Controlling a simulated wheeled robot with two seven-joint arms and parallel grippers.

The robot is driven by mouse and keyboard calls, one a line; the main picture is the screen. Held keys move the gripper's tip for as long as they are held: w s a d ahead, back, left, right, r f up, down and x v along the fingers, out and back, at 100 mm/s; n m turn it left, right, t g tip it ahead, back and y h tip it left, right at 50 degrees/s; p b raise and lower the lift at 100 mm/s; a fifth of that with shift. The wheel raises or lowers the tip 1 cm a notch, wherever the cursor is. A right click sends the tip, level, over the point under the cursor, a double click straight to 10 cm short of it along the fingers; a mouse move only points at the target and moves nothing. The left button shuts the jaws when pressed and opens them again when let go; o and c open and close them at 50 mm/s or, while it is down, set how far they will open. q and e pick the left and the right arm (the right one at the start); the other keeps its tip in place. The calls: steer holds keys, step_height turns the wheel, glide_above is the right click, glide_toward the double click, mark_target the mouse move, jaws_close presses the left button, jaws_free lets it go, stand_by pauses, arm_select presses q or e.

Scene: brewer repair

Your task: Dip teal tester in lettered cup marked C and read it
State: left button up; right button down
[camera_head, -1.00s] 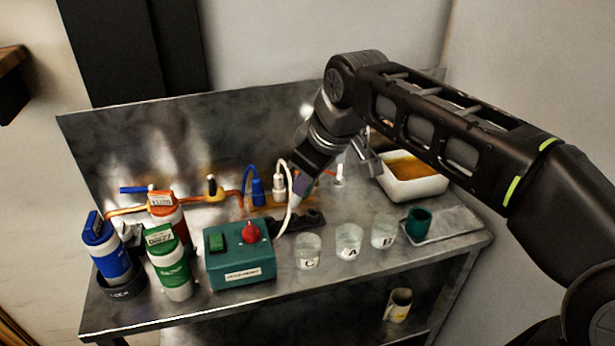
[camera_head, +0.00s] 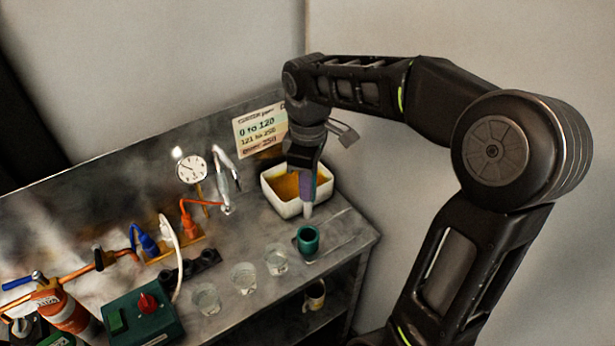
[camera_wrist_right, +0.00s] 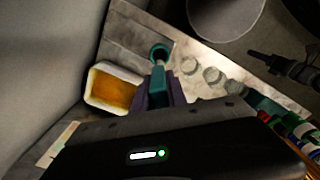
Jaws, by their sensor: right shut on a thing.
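My right gripper (camera_head: 308,188) is shut on the teal tester (camera_wrist_right: 158,80), which shows teal between the fingers in the right wrist view. Its pale tip points down and is just behind and above a teal cup (camera_head: 307,240) in the head view; a small gap shows between them. Three clear cups stand in a row to the left of the teal cup: the left one (camera_head: 206,299), the middle one (camera_head: 243,278) and the right one (camera_head: 276,260). Their letters cannot be read now; earlier the left one showed C. My left gripper is not in view.
A white basin (camera_head: 284,207) with orange-brown contents sits behind the gripper. A card with number ranges (camera_head: 261,130) and a dial gauge (camera_head: 191,169) stand at the back. A green switch box (camera_head: 140,318) is at the front left. A mug (camera_head: 315,295) stands on the lower shelf.

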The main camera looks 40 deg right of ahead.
mark_target(308, 216)
steer(key=shift+d, duration=0.15)
steer(key=shift+f, duration=0.1)
steer(key=shift+f, duration=0.15)
step_height(308, 216, down, 5)
steer(key=b, duration=0.4)
steer(key=shift+f, duration=0.15)
steer(key=shift+f+b, duration=1.6)
steer(key=shift+f, duration=0.45)
steer(key=shift+f, duration=0.4)
steer(key=c, duration=1.3)
jaws_free()
